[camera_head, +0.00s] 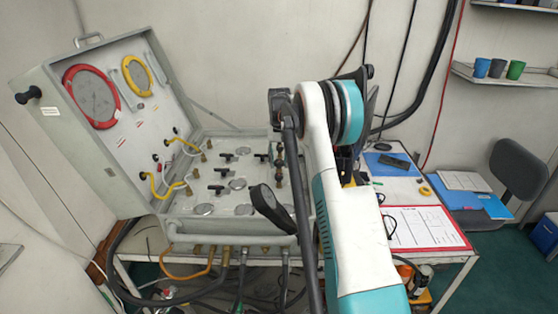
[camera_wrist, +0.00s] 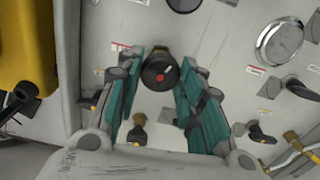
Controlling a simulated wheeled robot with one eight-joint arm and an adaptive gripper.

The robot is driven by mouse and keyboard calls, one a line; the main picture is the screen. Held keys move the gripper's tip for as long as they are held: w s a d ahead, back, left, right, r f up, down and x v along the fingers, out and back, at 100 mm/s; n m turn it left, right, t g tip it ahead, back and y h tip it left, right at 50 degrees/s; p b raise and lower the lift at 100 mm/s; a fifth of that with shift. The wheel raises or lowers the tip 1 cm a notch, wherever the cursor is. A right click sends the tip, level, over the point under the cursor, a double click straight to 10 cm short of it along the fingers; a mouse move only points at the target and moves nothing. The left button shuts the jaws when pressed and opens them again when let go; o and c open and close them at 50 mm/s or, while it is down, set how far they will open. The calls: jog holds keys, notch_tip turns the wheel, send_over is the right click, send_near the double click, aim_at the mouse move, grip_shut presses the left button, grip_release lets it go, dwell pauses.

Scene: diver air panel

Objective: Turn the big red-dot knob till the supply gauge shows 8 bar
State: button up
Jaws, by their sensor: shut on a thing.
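The big black knob with a red dot (camera_wrist: 160,72) sticks out of the grey panel (camera_wrist: 222,70) in the wrist view. My gripper (camera_wrist: 162,70) has its teal-padded fingers on either side of this knob and is shut on it. A round gauge (camera_wrist: 279,42) with a pale dial lies to the right of the knob. Its reading is too small to tell, and I cannot tell whether it is the supply gauge. In the head view my arm hides the gripper and the red-dot knob. Several other dials and black handles show on the panel there.
The open grey case (camera_head: 228,224) stands on a table, its lid (camera_head: 110,180) raised at the left. Smaller black handles (camera_wrist: 262,134) and brass fittings sit near the fingers. A yellow object (camera_wrist: 28,50) is at the left. A red-edged clipboard (camera_head: 420,228) lies right of the case.

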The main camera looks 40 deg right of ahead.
aim_at(279, 161)
jog(key=m, duration=0.6)
jog(key=shift+m, duration=0.3)
jog(key=m, duration=0.6)
jog(key=shift+m, duration=0.3)
jog(key=o, duration=1.1)
jog(key=shift+c, duration=0.2)
notch_tip(279, 161, up, 12)
dwell(0.5)
